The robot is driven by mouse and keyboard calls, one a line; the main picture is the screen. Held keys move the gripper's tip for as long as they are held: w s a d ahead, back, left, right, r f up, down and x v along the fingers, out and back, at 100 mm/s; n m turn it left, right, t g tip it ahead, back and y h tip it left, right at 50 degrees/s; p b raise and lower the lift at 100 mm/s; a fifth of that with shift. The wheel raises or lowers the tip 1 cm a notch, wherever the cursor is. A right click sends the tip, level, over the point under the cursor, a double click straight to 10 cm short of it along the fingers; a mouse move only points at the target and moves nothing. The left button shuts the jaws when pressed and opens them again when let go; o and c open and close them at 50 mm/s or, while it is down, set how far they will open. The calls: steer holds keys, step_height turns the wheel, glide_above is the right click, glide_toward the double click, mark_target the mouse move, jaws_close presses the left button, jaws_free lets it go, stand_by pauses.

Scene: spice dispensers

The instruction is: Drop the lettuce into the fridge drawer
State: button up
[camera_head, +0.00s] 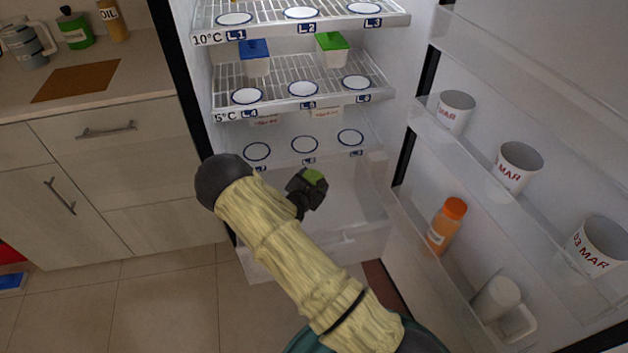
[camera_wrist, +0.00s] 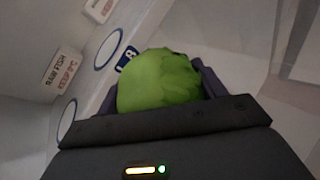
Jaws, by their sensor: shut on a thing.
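The lettuce (camera_wrist: 158,82) is a round green head, held between the dark fingers of my gripper (camera_wrist: 162,90) in the wrist view. In the head view only a small green patch of the lettuce (camera_head: 315,176) shows past my gripper (camera_head: 306,190). My gripper is inside the open fridge, in front of the lower shelf and above the clear fridge drawer (camera_head: 350,238) at the bottom. The drawer's front rim shows; my arm hides its left and middle part. I cannot tell the exact height of the lettuce above the drawer.
The lower shelf with ringed spots (camera_head: 304,144) lies behind my gripper. A blue-lidded container (camera_head: 255,60) and a green-lidded container (camera_head: 332,52) stand on the shelf above. The open door on the right holds white cups (camera_head: 518,165) and an orange-capped bottle (camera_head: 446,228).

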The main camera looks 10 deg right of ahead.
steer(key=shift+f, duration=0.55)
steer(key=o, duration=1.2)
steer(key=shift+c, duration=0.2)
steer(key=p+v, duration=0.2)
steer(key=v, duration=1.5)
steer(key=shift+p, duration=0.4)
steer(key=shift+s+a, duration=0.1)
steer(key=shift+s, duration=0.05)
